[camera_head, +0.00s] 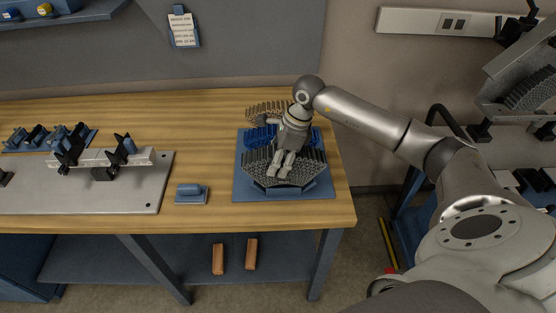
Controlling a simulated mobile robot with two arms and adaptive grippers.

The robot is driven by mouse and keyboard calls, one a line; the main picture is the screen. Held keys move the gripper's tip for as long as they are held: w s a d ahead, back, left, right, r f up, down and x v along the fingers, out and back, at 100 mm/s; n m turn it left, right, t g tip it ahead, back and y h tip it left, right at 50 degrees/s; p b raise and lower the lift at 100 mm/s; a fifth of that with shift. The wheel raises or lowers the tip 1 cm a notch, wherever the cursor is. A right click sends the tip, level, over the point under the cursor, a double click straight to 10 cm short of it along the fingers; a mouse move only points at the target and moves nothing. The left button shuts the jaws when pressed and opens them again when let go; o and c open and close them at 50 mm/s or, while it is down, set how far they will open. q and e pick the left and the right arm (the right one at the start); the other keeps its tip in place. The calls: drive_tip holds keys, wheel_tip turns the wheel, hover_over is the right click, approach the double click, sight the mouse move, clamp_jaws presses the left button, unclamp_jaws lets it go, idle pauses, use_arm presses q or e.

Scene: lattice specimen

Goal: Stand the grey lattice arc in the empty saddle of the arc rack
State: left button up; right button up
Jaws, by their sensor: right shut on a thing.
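My right gripper (283,172) reaches down from the right over the blue arc rack (290,190). It is shut on the grey lattice arc (310,168), a dark openwork piece at the front of the rack. The arc is low over the rack; I cannot tell whether it rests in a saddle. A blue lattice arc (261,136) stands behind it, partly hidden by my gripper. A brownish-grey lattice arc (266,108) shows farther back. The saddles are mostly hidden by the arcs and my gripper. My left gripper is not in view.
The rack is near the right end of the wooden bench (215,110). A small blue block (191,194) lies to its left. Farther left, a grey plate (60,198) carries a pale beam (88,159) with black clamps. The bench behind the block is clear.

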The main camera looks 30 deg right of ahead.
drive_tip(key=shift+f, duration=0.1)
drive_tip(key=shift+f+b, duration=1)
drive_tip(key=shift+b, duration=0.05)
drive_tip(key=o, duration=1.1)
drive_tip(key=shift+o, duration=0.5)
drive_tip(key=o, duration=0.4)
drive_tip(key=shift+r, duration=0.15)
